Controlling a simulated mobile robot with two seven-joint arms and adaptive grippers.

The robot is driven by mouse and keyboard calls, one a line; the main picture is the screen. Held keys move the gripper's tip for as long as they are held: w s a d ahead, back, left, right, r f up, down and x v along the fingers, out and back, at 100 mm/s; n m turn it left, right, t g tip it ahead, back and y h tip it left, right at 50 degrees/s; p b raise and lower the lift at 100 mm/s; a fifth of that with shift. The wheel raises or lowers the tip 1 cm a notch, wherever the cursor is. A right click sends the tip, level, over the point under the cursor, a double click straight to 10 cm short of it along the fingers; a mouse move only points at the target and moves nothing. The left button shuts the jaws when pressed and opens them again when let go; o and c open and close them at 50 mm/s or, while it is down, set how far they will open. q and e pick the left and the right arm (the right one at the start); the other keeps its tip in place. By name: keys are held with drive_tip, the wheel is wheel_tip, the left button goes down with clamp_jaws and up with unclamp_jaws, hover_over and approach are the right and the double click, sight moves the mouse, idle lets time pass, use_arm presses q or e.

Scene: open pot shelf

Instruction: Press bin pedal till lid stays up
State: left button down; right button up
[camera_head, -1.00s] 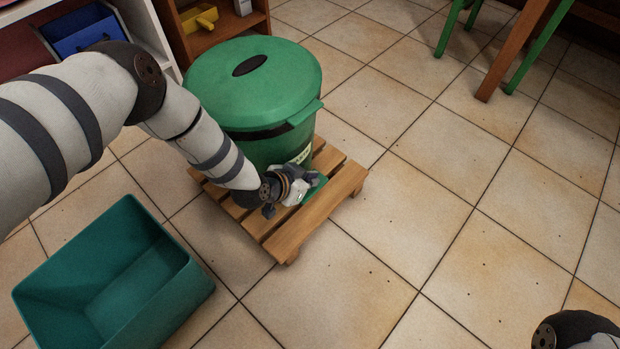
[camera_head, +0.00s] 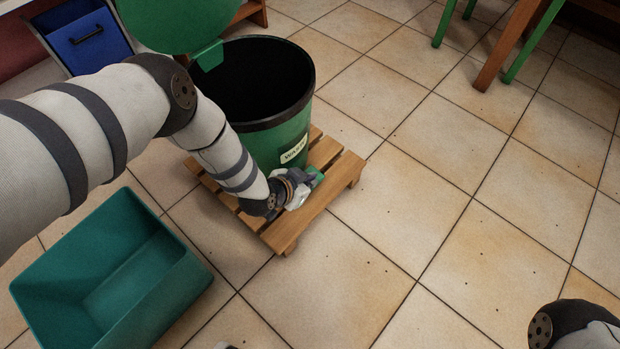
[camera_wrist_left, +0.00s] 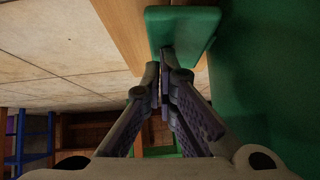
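The green bin (camera_head: 275,147) stands on a wooden slatted pallet, its black-rimmed mouth open. Its green lid (camera_head: 170,22) is swung up at the back left, partly cut off by the frame's top. The green pedal (camera_head: 317,175) sticks out at the bin's front foot; it also shows in the left wrist view (camera_wrist_left: 182,28). My left gripper (camera_head: 305,179) is at the pedal, its fingers together with their tips against or just over the pedal's edge; exact contact is hidden.
The pallet (camera_head: 290,229) lies under the bin. An open teal crate (camera_head: 182,290) stands at the lower left. A blue drawer box (camera_head: 88,40) is in a shelf at upper left. A wood-and-green table leg (camera_head: 508,48) stands at upper right. The tiled floor at right is clear.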

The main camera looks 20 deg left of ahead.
use_arm(q)
drive_tip(key=r, duration=0.1)
drive_tip(key=r+p, duration=0.1)
drive_tip(key=r, duration=0.2)
drive_tip(key=shift+w+d+r, duration=0.15)
drive_tip(key=shift+w, duration=0.2)
drive_tip(key=p+v, duration=0.5)
drive_tip(key=v, duration=0.4)
drive_tip(key=shift+s+f, duration=0.35)
drive_tip(key=shift+s, duration=0.1)
use_arm(e)
drive_tip(key=shift+t, duration=0.8)
drive_tip(key=v, duration=0.3)
drive_tip(key=s+v, duration=0.1)
drive_tip(key=v, duration=0.1)
drive_tip(key=shift+w+r, duration=0.15)
drive_tip(key=shift+r, duration=0.35)
use_arm(q)
drive_tip(key=shift+d, duration=0.1)
